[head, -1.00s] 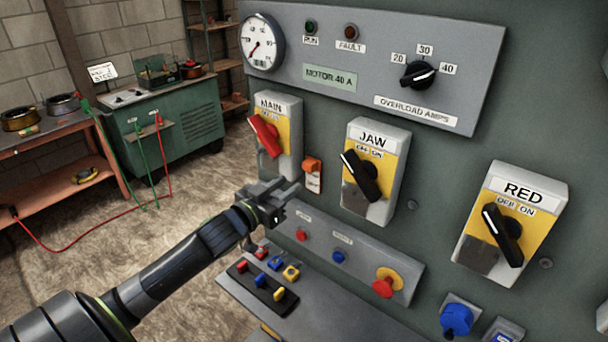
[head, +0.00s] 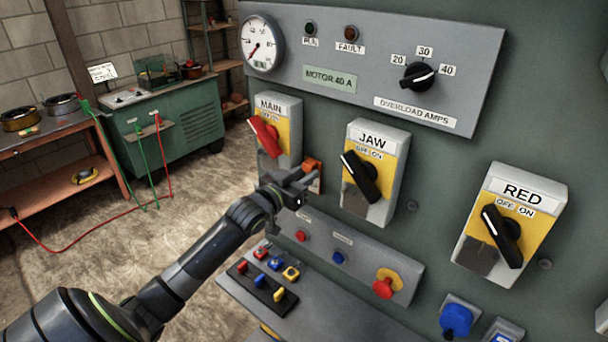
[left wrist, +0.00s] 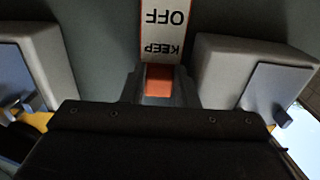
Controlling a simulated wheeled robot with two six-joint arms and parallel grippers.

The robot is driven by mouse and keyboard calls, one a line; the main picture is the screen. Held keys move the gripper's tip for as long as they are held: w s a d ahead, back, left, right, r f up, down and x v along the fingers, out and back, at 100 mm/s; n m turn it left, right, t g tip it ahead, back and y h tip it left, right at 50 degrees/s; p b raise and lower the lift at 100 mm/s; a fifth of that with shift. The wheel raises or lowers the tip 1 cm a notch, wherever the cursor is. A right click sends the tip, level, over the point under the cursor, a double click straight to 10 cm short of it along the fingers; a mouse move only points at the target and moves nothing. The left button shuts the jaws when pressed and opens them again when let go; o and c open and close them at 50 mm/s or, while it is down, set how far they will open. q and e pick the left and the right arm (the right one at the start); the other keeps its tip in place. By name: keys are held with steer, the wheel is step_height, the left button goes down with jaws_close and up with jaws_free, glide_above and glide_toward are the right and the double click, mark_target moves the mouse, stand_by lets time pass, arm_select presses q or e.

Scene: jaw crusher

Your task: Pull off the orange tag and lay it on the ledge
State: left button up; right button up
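The orange tag (head: 312,166) hangs on the grey-green panel between the MAIN and JAW switches. Its lower part is mostly hidden behind my left gripper (head: 302,182) in the head view. In the left wrist view its white face (left wrist: 165,28) reads "KEEP OFF" upside down, and its orange block (left wrist: 159,80) shows between the fingertips of my left gripper (left wrist: 159,92). The fingers lie close on both sides of the block; I cannot tell whether they touch it. The grey ledge (head: 318,318) juts out below the button strip. My right gripper is not in view.
The MAIN switch box (head: 287,115) and the JAW switch box (head: 393,150) stand out on either side of the tag. Below the tag is a button strip (head: 362,265).

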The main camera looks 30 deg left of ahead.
mark_target(306, 172)
arm_select(q)
steer(key=shift+c, duration=1.3)
steer(key=shift+s, duration=0.1)
steer(key=shift+s+a+r+p, duration=0.1)
steer(key=shift+s+p, duration=0.95)
steer(key=shift+s+a+p, duration=0.1)
steer(key=shift+s+p, duration=0.95)
steer(key=shift+s, duration=0.4)
